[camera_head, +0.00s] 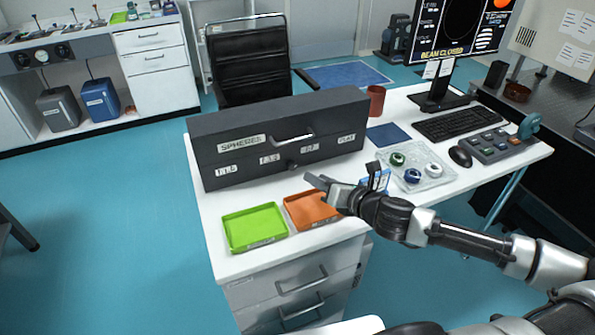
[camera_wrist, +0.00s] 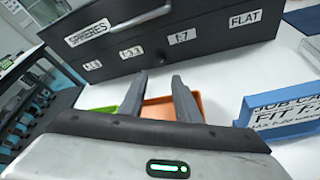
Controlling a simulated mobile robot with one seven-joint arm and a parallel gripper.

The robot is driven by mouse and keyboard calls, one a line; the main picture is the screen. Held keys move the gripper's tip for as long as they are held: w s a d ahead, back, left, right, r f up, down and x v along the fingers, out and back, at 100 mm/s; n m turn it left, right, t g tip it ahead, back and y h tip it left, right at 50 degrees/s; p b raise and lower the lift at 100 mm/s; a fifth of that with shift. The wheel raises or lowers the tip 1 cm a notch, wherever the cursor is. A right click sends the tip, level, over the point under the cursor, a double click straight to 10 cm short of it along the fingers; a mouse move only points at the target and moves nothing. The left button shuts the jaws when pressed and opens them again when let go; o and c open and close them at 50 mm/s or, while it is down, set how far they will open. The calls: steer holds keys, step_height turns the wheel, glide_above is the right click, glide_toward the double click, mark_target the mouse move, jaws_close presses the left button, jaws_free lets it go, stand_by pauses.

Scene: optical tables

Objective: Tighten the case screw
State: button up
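A long dark grey case (camera_head: 230,165) stands on the white desk, labelled SPHERES, with a silver handle (camera_head: 292,138) on its front. It also fills the top of the wrist view (camera_wrist: 150,50). A small dark round knob (camera_head: 293,166) shows low on its front; I cannot tell whether it is the case screw. My gripper (camera_head: 317,181) is over the orange tray (camera_head: 302,212), in front of the case and apart from it. In the wrist view its two fingers (camera_wrist: 158,82) are spread with nothing between them.
A green tray (camera_head: 255,227) lies left of the orange one. A blue job card holder (camera_wrist: 280,112) stands close on the right. A clear tray (camera_head: 430,175) with several round pieces, a keyboard (camera_head: 458,122) and a red cup (camera_head: 376,100) are farther right.

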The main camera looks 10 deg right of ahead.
mark_target(293, 167)
steer(key=b+x, duration=0.2)
steer(key=x, duration=0.9)
steer(key=shift+w+a, duration=0.15)
steer(key=shift+w, duration=0.05)
jaws_close()
